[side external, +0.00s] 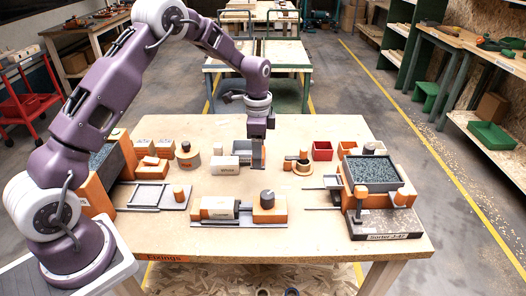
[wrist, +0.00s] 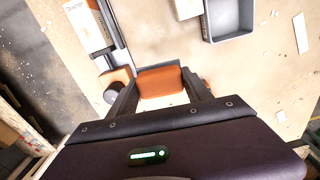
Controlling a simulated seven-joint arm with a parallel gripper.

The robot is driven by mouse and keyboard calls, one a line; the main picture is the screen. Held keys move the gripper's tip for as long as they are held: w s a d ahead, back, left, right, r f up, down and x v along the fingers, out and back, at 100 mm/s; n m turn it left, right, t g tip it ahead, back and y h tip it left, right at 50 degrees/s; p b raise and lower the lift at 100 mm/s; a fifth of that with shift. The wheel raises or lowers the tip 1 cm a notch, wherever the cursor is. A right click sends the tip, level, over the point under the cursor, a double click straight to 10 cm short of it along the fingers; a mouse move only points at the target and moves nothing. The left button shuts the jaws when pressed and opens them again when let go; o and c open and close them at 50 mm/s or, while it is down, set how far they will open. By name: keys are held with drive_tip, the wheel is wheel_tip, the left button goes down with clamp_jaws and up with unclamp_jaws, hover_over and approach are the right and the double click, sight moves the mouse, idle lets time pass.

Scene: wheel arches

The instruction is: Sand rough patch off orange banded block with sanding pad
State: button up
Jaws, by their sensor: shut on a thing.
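My gripper (side external: 258,163) points down over the middle of the table in the side view. In the wrist view its two fingers (wrist: 160,88) are closed on the sides of an orange piece (wrist: 160,82). I cannot tell whether this piece is the sanding pad or a block, and its underside is hidden. In the side view the fingers hide it. An orange block with a dark knob (side external: 267,208) and a pale printed block (side external: 217,207) stand on a rail at the table's front. No rough patch or band can be made out clearly.
A white box (side external: 224,166) stands left of my gripper. A small orange fixture (side external: 302,165) and a red bin (side external: 322,151) stand to the right. A grey tray (wrist: 230,18) shows in the wrist view.

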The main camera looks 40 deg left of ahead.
wheel_tip(320, 180, up, 3)
hover_over(214, 202)
drive_tip(key=shift+s+f, duration=0.2)
drive_tip(key=shift+f, duration=3.35)
drive_tip(key=shift+w+f, duration=0.1)
drive_tip(key=shift+f, duration=0.65)
drive_tip(key=shift+c, duration=0.6)
drive_tip(key=shift+w+d+r, duration=0.1)
drive_tip(key=shift+w+d, duration=1)
drive_tip(key=shift+c, duration=0.7)
drive_tip(key=shift+w+d, duration=0.3)
drive_tip(key=shift+s+a, duration=1.3)
drive_tip(key=shift+a, duration=0.05)
drive_tip(key=shift+s+a+r, duration=0.1)
drive_tip(key=shift+a, duration=0.05)
wheel_tip(214, 202, up, 8)
